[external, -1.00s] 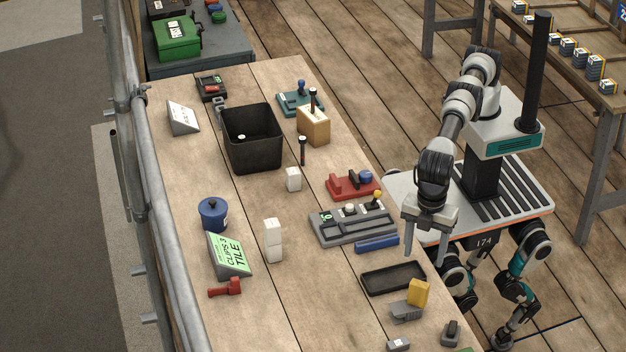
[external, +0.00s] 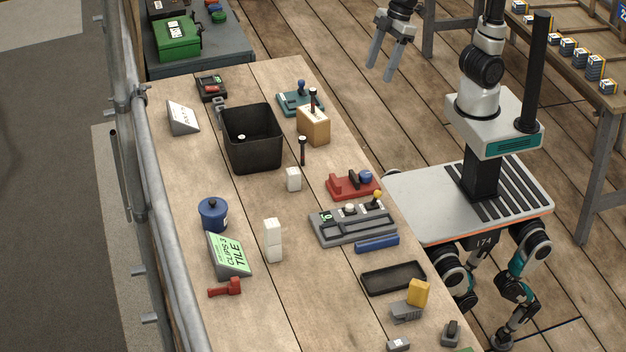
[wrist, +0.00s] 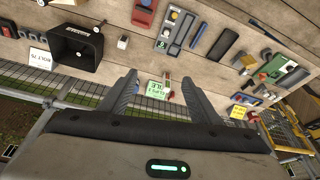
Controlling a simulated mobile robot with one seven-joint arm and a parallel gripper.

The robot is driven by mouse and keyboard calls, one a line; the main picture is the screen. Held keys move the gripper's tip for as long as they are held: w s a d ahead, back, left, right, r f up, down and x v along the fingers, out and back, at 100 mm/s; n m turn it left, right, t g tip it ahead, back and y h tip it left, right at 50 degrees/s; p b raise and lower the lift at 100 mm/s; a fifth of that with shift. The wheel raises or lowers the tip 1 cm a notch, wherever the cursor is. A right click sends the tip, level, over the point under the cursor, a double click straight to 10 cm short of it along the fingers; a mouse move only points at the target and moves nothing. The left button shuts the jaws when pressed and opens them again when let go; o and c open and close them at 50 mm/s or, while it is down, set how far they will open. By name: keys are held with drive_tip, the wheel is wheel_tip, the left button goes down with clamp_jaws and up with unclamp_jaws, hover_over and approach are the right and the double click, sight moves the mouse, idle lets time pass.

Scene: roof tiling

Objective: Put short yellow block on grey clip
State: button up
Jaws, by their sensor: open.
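The short yellow block (external: 418,291) is at the near right part of the bench in the external view. It is right at the grey clip (external: 406,312), overlapping its upper right part; I cannot tell whether it rests on the clip or stands just behind it. My gripper (external: 381,72) is up at the top of the external view, beyond the bench's right edge and far from both. Its two fingers are apart with nothing between them, as the wrist view (wrist: 158,77) also shows.
A black tray (external: 393,278) and a blue bar (external: 377,243) lie just behind the clip. A grey fixture (external: 352,228) and a red holder (external: 352,187) stand farther back. A tall black bin (external: 252,138) and a white block (external: 273,240) are to the left.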

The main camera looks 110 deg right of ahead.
drive_tip(key=s+d+f+m+t, duration=0.1)
drive_tip(key=s+d+f, duration=0.2)
drive_tip(key=s, duration=0.3)
drive_tip(key=s+d+f+m, duration=0.1)
drive_tip(key=s+d+f, duration=0.2)
drive_tip(key=s+d, duration=0.2)
drive_tip(key=shift+s+d+f+t+h, duration=0.3)
drive_tip(key=shift+s+t+h, duration=0.1)
drive_tip(key=shift+s, duration=0.65)
drive_tip(key=shift+r+p, duration=1.05)
drive_tip(key=shift+r, duration=0.1)
